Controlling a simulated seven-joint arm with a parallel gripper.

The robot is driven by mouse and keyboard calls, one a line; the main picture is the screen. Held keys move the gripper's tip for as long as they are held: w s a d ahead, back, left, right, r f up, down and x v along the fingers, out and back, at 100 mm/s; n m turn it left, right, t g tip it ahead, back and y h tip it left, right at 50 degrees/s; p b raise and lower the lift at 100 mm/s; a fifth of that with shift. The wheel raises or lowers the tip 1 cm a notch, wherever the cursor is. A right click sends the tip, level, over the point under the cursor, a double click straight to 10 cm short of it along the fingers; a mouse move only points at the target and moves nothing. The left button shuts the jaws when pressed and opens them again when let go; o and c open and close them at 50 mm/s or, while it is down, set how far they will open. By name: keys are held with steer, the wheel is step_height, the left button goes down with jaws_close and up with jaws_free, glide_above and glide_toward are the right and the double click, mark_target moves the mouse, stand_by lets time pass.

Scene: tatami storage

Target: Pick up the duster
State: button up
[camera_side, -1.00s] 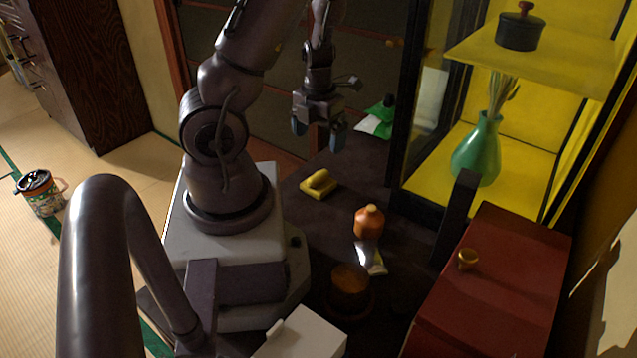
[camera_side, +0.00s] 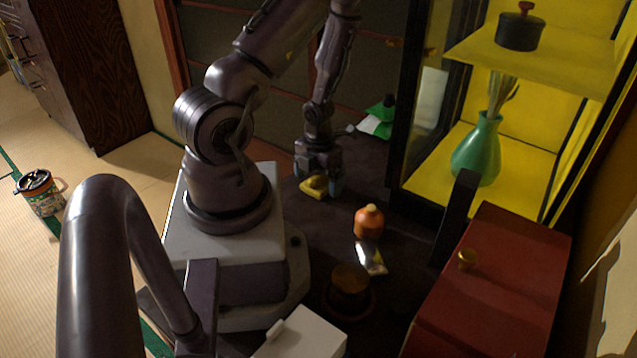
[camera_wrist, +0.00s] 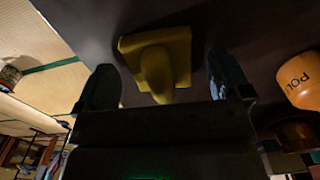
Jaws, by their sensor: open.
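The duster (camera_side: 314,186) is a yellow block with a raised yellow handle, lying on the dark surface in the side view. In the wrist view the duster (camera_wrist: 158,62) lies ahead of and between my two fingers, its rounded handle pointing toward the gripper. My gripper (camera_side: 318,186) is pointed down at the duster with its fingers on either side. In the wrist view my gripper (camera_wrist: 165,88) is open, with a gap between each finger and the handle. The gripper hides part of the duster in the side view.
An orange bottle (camera_side: 368,222) stands near the duster, with a shiny packet (camera_side: 371,258) and a dark brown round container (camera_side: 349,288) nearer. A green-and-white item (camera_side: 379,120) lies behind. The yellow-lined cabinet (camera_side: 398,170) bounds the right side.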

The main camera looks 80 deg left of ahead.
steer(key=shift+f, duration=0.3)
steer(key=c, duration=1)
steer(key=shift+r, duration=0.1)
